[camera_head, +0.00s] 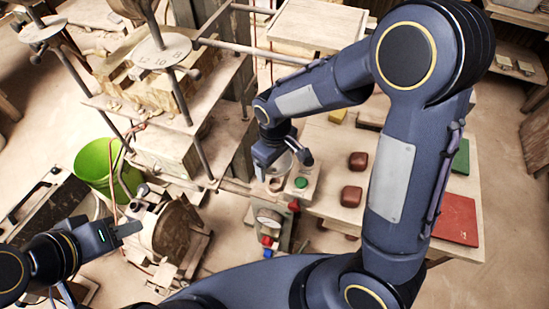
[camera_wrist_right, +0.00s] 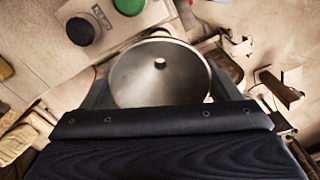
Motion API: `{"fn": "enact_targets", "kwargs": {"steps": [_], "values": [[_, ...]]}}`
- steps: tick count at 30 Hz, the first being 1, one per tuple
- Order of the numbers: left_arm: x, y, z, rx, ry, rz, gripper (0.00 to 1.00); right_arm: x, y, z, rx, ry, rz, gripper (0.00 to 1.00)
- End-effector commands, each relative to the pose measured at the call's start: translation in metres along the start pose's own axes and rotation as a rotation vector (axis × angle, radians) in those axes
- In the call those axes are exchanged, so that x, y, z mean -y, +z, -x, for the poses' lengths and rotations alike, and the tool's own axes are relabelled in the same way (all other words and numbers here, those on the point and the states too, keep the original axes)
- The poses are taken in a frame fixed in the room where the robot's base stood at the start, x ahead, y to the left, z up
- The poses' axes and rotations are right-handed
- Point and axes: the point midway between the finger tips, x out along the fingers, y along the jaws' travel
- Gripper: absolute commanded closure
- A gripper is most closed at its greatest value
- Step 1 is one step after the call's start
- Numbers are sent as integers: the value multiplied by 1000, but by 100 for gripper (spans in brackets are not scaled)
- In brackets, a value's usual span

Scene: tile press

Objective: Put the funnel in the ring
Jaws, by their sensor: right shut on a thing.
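The funnel (camera_wrist_right: 160,85) is a shiny metal cone with a small hole at its middle, seen from its wide side in the right wrist view. My right gripper (camera_head: 283,158) is shut on it, with fingers at both sides of its rim. In the head view the funnel is mostly hidden behind the gripper, beside the control box. My left gripper (camera_head: 122,231) is at the lower left, away from the funnel; its finger gap cannot be made out. I cannot clearly make out the ring.
A control box with a green button (camera_head: 301,183) stands just below my right gripper. A table with dark red blocks (camera_head: 351,196) and a red plate (camera_head: 443,218) lies to the right. The press frame and a green bucket (camera_head: 95,165) are at the left.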

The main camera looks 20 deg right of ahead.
Motion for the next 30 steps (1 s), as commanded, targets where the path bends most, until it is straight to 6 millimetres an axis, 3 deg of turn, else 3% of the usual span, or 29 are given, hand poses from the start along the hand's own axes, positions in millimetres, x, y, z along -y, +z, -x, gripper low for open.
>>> {"fn": "enact_targets", "kwargs": {"steps": [18,30], "values": [[17,18,-37,0,0,0,64,0,0,-54,1,0,0,39],[20,22,-43,0,0,0,64,0,0,-63,0,0,1,39]]}}
